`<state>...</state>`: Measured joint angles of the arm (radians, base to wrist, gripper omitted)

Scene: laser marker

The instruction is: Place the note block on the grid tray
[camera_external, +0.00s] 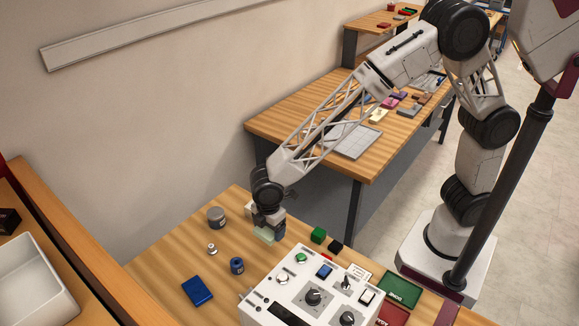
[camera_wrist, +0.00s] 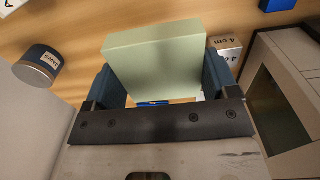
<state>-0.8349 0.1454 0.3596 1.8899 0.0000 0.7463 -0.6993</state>
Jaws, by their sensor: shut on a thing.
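The note block, a pale green block, shows in the wrist view (camera_wrist: 155,55) between the two blue fingers. It also shows in the external view (camera_external: 265,236), low over the front wooden table. My gripper (camera_external: 268,222) is shut on it, a finger at each side. Whether the block touches the table is hard to tell. The grid tray (camera_external: 353,141), pale with grid lines, lies on the back table, away from my gripper. The block hides part of the table beneath it.
A white control box (camera_external: 290,292) with knobs and buttons stands right of my gripper. A gap separates the two tables.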

